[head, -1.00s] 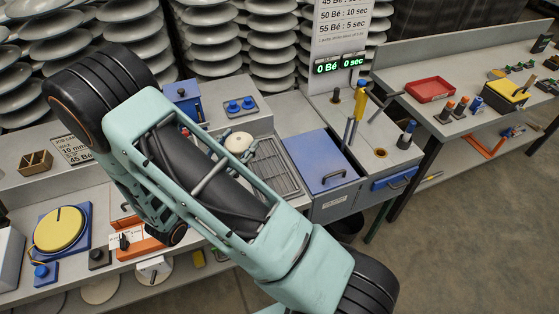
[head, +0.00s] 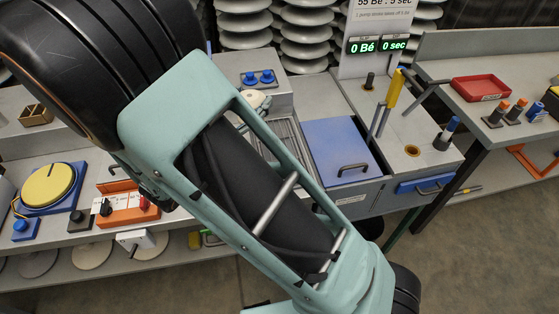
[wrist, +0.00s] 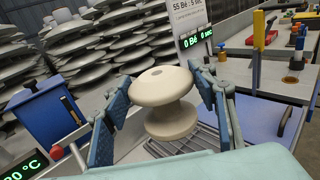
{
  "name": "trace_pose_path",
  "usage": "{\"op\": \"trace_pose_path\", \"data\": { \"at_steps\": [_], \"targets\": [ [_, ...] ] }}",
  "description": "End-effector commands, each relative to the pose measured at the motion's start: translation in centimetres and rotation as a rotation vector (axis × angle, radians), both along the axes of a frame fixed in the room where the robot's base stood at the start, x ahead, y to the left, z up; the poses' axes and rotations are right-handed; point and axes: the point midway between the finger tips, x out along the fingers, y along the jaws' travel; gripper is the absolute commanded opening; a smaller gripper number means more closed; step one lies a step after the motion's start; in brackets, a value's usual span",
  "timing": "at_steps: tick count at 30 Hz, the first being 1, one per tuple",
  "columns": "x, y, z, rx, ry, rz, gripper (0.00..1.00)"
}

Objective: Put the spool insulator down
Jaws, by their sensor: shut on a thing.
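The spool insulator (wrist: 166,105) is cream-coloured, with two round flanges and a narrow waist. My gripper (wrist: 168,108) is shut on it, with a blue-grey finger on each side, in the wrist view. It is upright or slightly tilted, above or in front of a grey slatted rack (wrist: 190,138); I cannot tell whether it touches the rack. In the head view my arm covers most of the spool, and only a pale part (head: 257,101) shows beside the arm, near the slatted rack (head: 292,145).
A blue lid (head: 343,150) with a handle is right of the rack. Upright tools (head: 390,95) stand behind it.

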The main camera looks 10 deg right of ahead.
Motion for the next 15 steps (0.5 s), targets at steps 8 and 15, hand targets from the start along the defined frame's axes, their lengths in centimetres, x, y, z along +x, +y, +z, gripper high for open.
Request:
{"op": "trace_pose_path", "data": {
  "at_steps": [8, 15],
  "targets": [
    [-1.2, 3.3, -1.8, 0.002, -0.003, 0.09, 0.1],
    [-1.7, 4.1, -2.1, -0.001, -0.002, 0.122, 0.1]
  ]
}}
